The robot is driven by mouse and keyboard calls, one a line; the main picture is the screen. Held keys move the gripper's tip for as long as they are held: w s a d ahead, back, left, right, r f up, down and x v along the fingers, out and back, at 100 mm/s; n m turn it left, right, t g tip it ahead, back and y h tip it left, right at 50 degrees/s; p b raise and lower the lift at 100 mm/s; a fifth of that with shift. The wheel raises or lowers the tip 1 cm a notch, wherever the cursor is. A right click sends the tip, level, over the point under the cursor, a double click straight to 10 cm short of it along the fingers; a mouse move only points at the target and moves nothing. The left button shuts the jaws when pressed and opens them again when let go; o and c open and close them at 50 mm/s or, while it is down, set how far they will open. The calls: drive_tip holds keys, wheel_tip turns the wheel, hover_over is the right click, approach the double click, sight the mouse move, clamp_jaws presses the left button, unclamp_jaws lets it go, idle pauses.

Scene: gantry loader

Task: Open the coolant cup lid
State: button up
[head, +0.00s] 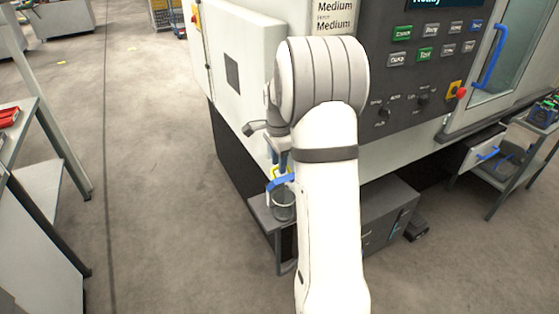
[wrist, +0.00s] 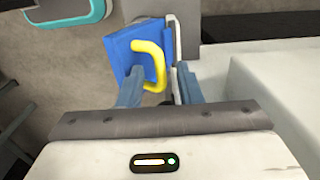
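The coolant cup (head: 283,208) is a grey, see-through-looking cup on a small grey shelf beside the machine. Its blue lid (head: 281,181) appears tilted above the rim, with a yellow handle (head: 275,172). In the wrist view the blue lid (wrist: 128,47) lies just beyond the fingertips, and its yellow handle (wrist: 158,66) shows between them. My gripper (wrist: 158,82) has its two blue-grey fingers apart, one on each side of the handle. I cannot tell whether a finger touches it. In the head view my gripper (head: 281,160) is partly hidden by my arm.
The machine's pale side (head: 235,62) and control panel (head: 425,60) stand close behind my arm. The shelf (head: 262,213) holds the cup. A workbench (head: 20,130) is at the left, with open floor (head: 150,180) between. A teal-rimmed thing (wrist: 70,15) shows at the wrist view's upper left.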

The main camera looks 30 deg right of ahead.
clamp_jaws()
idle(0.4)
drive_tip(key=shift+w+r+p, duration=0.1)
drive_tip(key=shift+w+p, duration=0.25)
drive_tip(key=shift+w, duration=1.2)
unclamp_jaws()
drive_tip(key=shift+s, duration=0.1)
drive_tip(key=shift+r, duration=0.1)
wheel_tip(320, 180, up, 8)
drive_tip(key=shift+f+b, duration=0.2)
drive_tip(key=shift+b, duration=0.15)
drive_tip(key=shift+o, duration=0.2)
